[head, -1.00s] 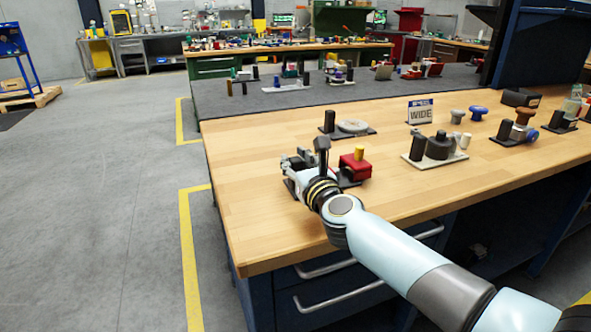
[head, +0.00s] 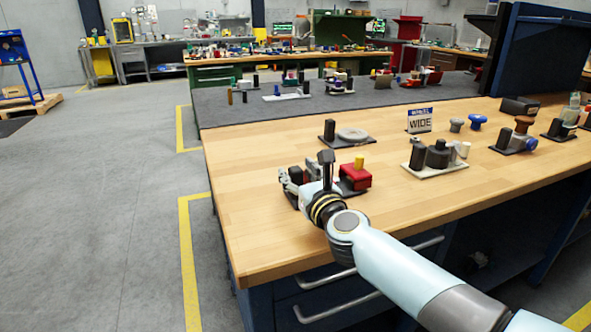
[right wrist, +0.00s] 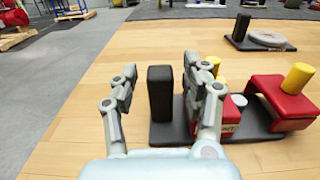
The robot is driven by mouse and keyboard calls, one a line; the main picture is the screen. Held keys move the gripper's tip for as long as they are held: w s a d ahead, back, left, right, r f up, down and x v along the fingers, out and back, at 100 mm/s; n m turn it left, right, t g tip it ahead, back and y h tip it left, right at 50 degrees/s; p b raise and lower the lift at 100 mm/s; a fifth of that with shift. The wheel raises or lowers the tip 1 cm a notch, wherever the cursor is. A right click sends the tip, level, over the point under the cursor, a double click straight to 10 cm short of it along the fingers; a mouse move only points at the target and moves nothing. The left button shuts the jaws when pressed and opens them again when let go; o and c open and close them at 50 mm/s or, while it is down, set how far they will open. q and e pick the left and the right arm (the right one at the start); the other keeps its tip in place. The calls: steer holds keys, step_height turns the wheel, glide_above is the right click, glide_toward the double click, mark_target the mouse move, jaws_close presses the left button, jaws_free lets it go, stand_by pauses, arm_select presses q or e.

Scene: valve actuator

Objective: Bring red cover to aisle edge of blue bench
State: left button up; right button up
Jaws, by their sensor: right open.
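The red cover (head: 355,178) is a red block with a yellow knob, on a dark base near the front left of the blue bench (head: 250,215) with its wooden top. It also shows in the right wrist view (right wrist: 284,102), right of my gripper, with another small red and yellow part behind the right finger. My right gripper (right wrist: 159,70) is open, just left of the cover in the head view. A black upright block (right wrist: 160,92) shows between its fingers; I cannot tell whether they surround it. Nothing is visibly held. My left gripper is out of view.
A dark plate with a grey disc (head: 352,134) lies behind. A white plate with black cylinders (head: 436,157) is to the right, near a WIDE sign (head: 419,120). The wooden top left of my gripper is clear up to the aisle edge. Yellow lines mark the floor.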

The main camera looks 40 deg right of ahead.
steer(key=v, duration=1)
steer(key=shift+b, duration=0.3)
steer(key=shift+s+r, duration=0.1)
steer(key=shift+s, duration=0.1)
